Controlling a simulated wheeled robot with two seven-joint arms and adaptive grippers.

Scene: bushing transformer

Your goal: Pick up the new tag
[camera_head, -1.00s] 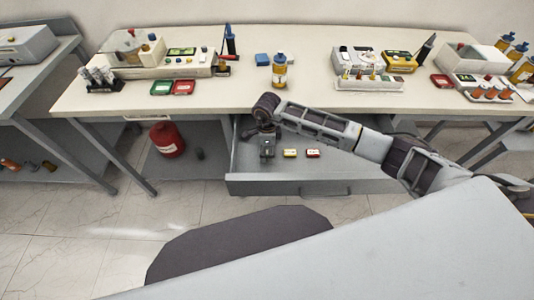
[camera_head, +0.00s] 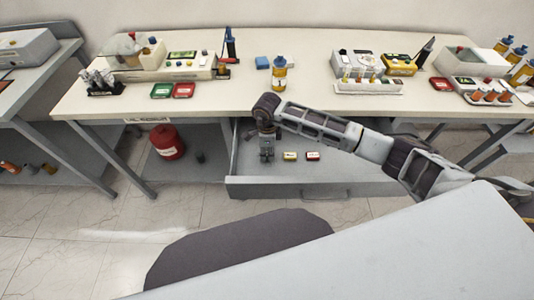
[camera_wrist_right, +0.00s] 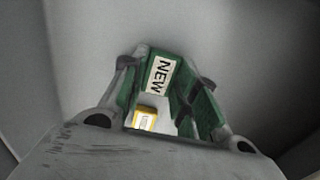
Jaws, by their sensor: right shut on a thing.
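The new tag (camera_wrist_right: 160,74) is green with a white label that reads "NEW", and shows in the right wrist view. My right gripper (camera_wrist_right: 163,88) is shut on it, with a finger on each side. In the head view my right gripper (camera_head: 267,152) points down into the left part of the open drawer (camera_head: 340,168). The tag is too small and covered to make out there. I cannot tell whether the tag touches the drawer floor. My left gripper is not in view.
A yellow tag (camera_head: 290,156) and a red tag (camera_head: 313,156) lie in the drawer right of the gripper. The tabletop (camera_head: 225,98) above holds a green tray (camera_head: 162,90), a red tray (camera_head: 184,90), a bottle (camera_head: 279,74) and devices. A red canister (camera_head: 167,142) stands left of the drawer.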

